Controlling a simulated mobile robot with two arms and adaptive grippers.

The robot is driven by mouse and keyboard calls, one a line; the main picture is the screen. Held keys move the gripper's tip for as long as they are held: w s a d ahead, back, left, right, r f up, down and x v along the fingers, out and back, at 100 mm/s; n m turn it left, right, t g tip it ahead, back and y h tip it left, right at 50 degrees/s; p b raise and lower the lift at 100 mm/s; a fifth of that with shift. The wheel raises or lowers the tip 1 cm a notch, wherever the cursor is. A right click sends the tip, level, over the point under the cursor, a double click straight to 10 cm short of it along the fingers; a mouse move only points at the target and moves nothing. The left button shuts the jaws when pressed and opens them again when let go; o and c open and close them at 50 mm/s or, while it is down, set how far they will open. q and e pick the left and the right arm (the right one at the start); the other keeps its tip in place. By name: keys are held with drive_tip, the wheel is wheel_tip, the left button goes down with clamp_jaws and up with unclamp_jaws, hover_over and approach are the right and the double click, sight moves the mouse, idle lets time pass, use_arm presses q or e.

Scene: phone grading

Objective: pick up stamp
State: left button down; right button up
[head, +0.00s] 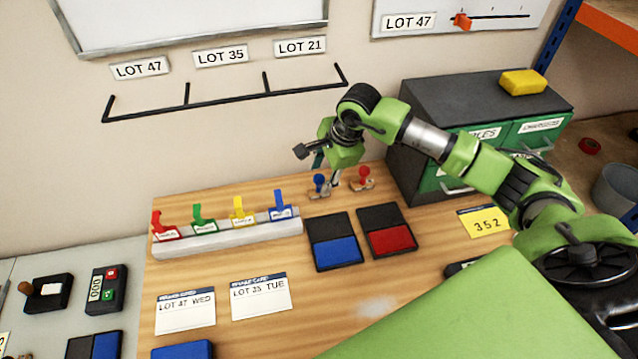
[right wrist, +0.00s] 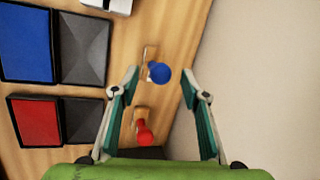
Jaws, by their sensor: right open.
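A stamp with a blue knob (head: 319,184) and a stamp with a red knob (head: 363,176) stand at the back of the wooden table, beyond the ink pads. My right gripper (head: 326,172) is open just above them. In the right wrist view, the blue-knobbed stamp (right wrist: 160,73) lies between the open fingertips (right wrist: 159,82), with no visible contact. The red-knobbed stamp (right wrist: 144,134) shows nearer the palm, beside the left finger. Their bases are partly hidden in the head view. My left gripper is not in view.
A blue ink pad (head: 336,252) and a red ink pad (head: 391,240) lie open in front of the stamps. A grey rack (head: 230,240) with several coloured clips stands left. A dark drawer cabinet (head: 420,120) stands right, beside my arm. The wall is close behind.

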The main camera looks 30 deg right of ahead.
sight(321, 177)
drive_tip(key=p+x, duration=0.1)
drive_tip(key=x, duration=0.2)
drive_tip(key=shift+f, duration=0.2)
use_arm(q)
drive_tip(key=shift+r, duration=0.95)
use_arm(e)
clamp_jaws()
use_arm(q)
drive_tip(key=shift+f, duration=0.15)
use_arm(e)
drive_tip(key=shift+r, duration=0.1)
